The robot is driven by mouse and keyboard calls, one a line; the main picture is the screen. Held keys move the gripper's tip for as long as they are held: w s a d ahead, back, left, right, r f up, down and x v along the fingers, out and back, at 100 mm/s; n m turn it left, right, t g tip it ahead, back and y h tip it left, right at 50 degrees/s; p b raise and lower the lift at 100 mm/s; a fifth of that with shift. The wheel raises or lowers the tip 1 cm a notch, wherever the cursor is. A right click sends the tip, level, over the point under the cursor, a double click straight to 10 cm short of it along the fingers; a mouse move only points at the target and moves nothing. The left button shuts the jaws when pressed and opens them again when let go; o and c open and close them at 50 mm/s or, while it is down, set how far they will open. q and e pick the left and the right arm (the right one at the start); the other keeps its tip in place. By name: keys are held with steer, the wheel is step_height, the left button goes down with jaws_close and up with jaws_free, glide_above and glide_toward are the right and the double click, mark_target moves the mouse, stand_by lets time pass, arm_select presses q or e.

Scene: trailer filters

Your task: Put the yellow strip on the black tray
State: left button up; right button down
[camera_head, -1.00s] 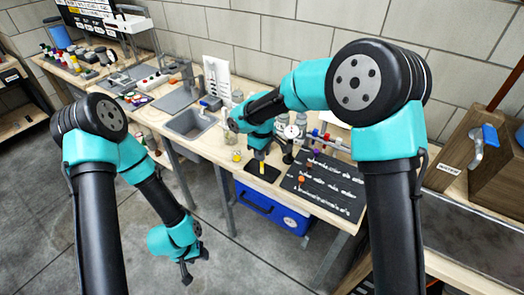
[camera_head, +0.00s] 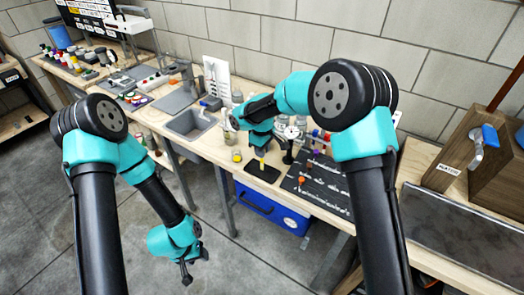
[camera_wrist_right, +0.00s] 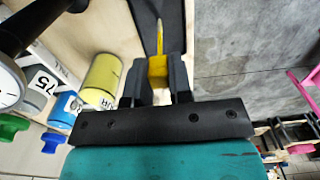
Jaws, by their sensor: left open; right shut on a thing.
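My right gripper (camera_head: 261,152) is shut on the yellow strip (camera_head: 262,164), which points down over the small black tray (camera_head: 262,174) at the bench's front edge. In the right wrist view the yellow strip (camera_wrist_right: 158,62) is between the fingers of the right gripper (camera_wrist_right: 158,78), and its thin end reaches over the dark tray (camera_wrist_right: 178,22). I cannot tell whether the strip touches the tray. My left gripper (camera_head: 187,274) is open and empty, hanging low over the floor in front of the bench.
A yellow cylinder (camera_head: 237,156) stands left of the tray; it also shows in the right wrist view (camera_wrist_right: 102,77). A black board with small parts (camera_head: 318,182) lies to the right. A sink (camera_head: 190,123) is further left. A blue box (camera_head: 270,208) is below the bench.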

steer(key=shift+f, duration=0.2)
steer(key=shift+f, duration=0.1)
steer(key=c, duration=1)
jaws_free()
steer(key=shift+c, duration=0.2)
step_height(320, 180, up, 12)
